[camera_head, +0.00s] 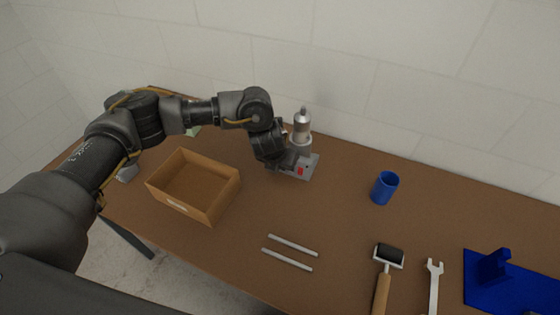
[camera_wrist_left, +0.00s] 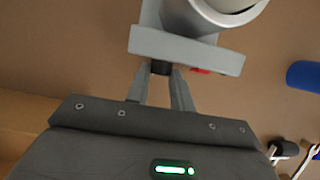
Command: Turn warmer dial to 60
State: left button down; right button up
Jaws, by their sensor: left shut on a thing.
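The warmer (camera_head: 302,132) is a silver bottle-like unit on a grey base near the back of the table. A red part (camera_head: 300,171) shows on the front of its base. In the left wrist view the warmer's base (camera_wrist_left: 190,50) is at the top, with a small black dial (camera_wrist_left: 160,68) on its near face. My left gripper (camera_wrist_left: 161,76) is at that face with its fingers closed around the dial. The dial's marks and setting cannot be read. In the head view my left gripper (camera_head: 286,162) is partly hidden by its own wrist. My right gripper is not in view.
An open cardboard box (camera_head: 222,200) stands left of the warmer. A blue cup (camera_head: 384,188) stands to the right. Two pale rods (camera_head: 292,245), a roller (camera_head: 388,256), a wrench (camera_head: 434,285) and a blue stand (camera_head: 495,266) lie nearer the front.

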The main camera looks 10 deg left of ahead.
pick_arm(q)
jog(key=shift+d+r+m+t+y+p, duration=0.15)
jog(key=shift+y+p, duration=0.25)
jog(key=shift+y, duration=0.3)
jog(key=shift+d+f+m+t+y+p, duration=0.15)
jog(key=shift+y+p, duration=0.25)
jog(key=shift+y, duration=0.3)
jog(key=c, duration=1.2)
grip_release()
jog(key=v, duration=1)
jog(key=shift+s+d+r+p, duration=0.2)
jog(key=shift+d+r+p, duration=0.1)
jog(key=shift+p, duration=0.1)
